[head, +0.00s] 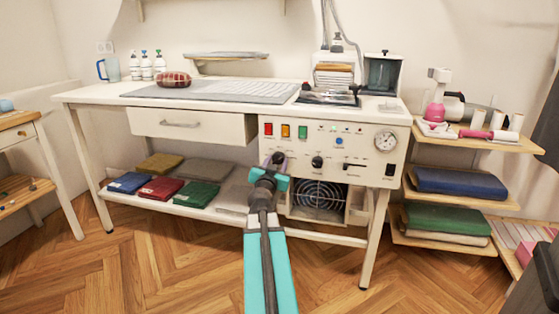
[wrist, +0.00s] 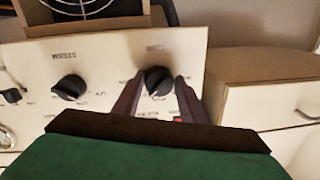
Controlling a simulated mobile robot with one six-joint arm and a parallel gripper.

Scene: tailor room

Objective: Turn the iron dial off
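The iron dial (wrist: 158,80) is a round black knob on the cream control panel. In the wrist view, which shows the panel upside down, it sits between the two dark fingers of my gripper (wrist: 160,84). The fingers stand apart, one on each side of the knob, with what looks like a small gap; contact is not clear. In the head view my gripper (head: 273,164) is at the panel's left part and partly covers this dial. The dial's pointer direction is hard to read.
A second black knob, the steam dial (wrist: 70,87), is beside it; it also shows in the head view (head: 317,162). A gauge (head: 386,140) and coloured switches (head: 286,131) share the panel. A drawer (head: 190,125) is to the left. Folded cloths (head: 164,188) lie on the lower shelf.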

